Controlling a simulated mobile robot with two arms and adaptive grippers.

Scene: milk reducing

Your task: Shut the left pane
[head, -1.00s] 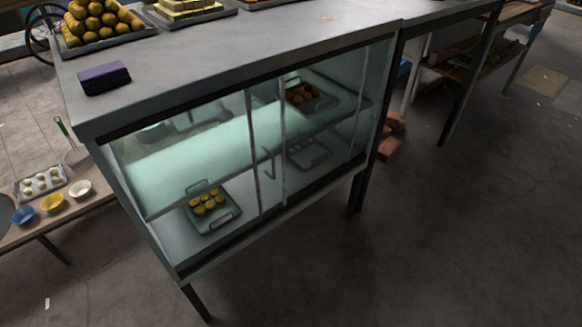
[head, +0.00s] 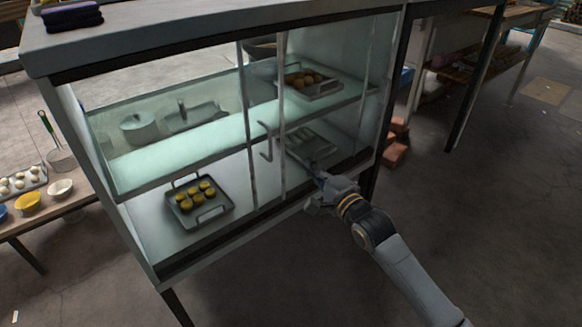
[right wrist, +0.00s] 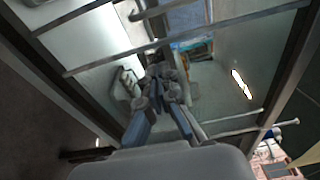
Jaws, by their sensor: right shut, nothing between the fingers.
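A metal cabinet with a glass front (head: 108,215) stands before me, seen at an angle. The left pane (head: 215,125) covers part of the front. Two upright frame bars, a left bar (head: 249,170) and a right bar (head: 283,90), stand near the middle, with a bent handle (head: 266,141) between them. I cannot tell exactly where each pane ends. My right gripper (head: 314,176) is in front of the lower right part of the glass, right of the handle. It is shut and empty; it also shows in the right wrist view (right wrist: 161,75). My left gripper is out of view.
Inside are a tray of yellow pastries (head: 197,224), a tray of brown items (head: 318,87) on the shelf, and another tray (head: 313,146) below. A low table (head: 55,224) stands at left. The floor (head: 480,230) on the right is open.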

